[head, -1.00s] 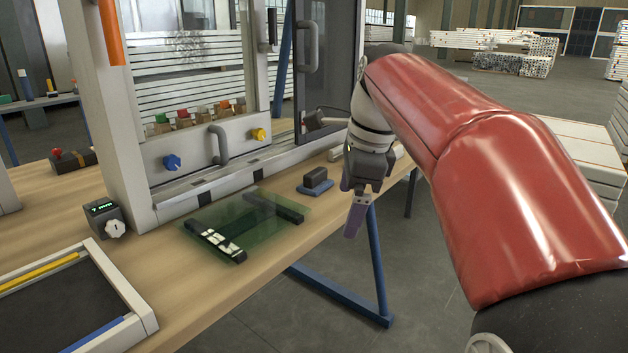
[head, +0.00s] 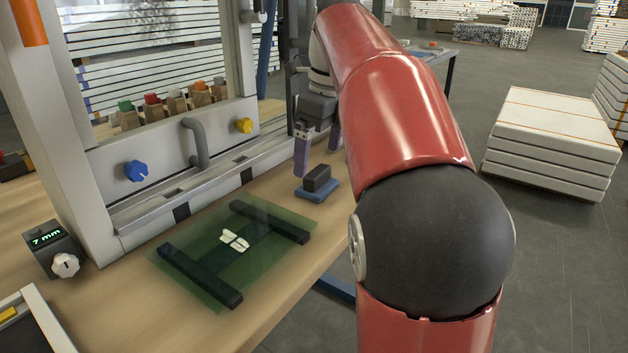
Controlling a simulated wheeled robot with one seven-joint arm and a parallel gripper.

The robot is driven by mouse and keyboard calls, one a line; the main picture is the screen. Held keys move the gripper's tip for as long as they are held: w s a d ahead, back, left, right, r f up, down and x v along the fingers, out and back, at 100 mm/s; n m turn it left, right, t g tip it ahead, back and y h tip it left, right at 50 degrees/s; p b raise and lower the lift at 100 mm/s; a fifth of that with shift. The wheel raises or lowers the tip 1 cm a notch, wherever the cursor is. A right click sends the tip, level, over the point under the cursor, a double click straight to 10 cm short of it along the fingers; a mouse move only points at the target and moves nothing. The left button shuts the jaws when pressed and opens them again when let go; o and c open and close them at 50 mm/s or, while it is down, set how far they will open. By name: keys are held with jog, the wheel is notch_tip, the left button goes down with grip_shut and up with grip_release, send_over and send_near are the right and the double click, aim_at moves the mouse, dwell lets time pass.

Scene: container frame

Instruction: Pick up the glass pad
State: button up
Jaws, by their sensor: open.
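A small pad with a blue base and a black block on top (head: 317,184) lies on the wooden bench near its right edge. It is the likely glass pad. A green, see-through glass sheet (head: 190,245) rests on two black bars in front of it, to the left in the picture. My gripper (head: 319,157) is open and empty, fingers pointing down, just above and behind the pad in the picture. A gap between the fingers shows. The gripper appears apart from the pad; its exact height is hard to tell.
A light grey frame (head: 70,120) with a grey handle (head: 195,143), blue knob (head: 136,171) and yellow knob (head: 243,125) stands behind the glass. A dial box reading 7 mm (head: 52,250) sits at left. Bare bench (head: 265,185) surrounds the pad.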

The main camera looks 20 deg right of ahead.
aim_at(318, 171)
jog(key=f, duration=0.3)
jog(key=w+f+b, duration=0.1)
jog(key=f, duration=0.1)
jog(key=shift+f, duration=0.35)
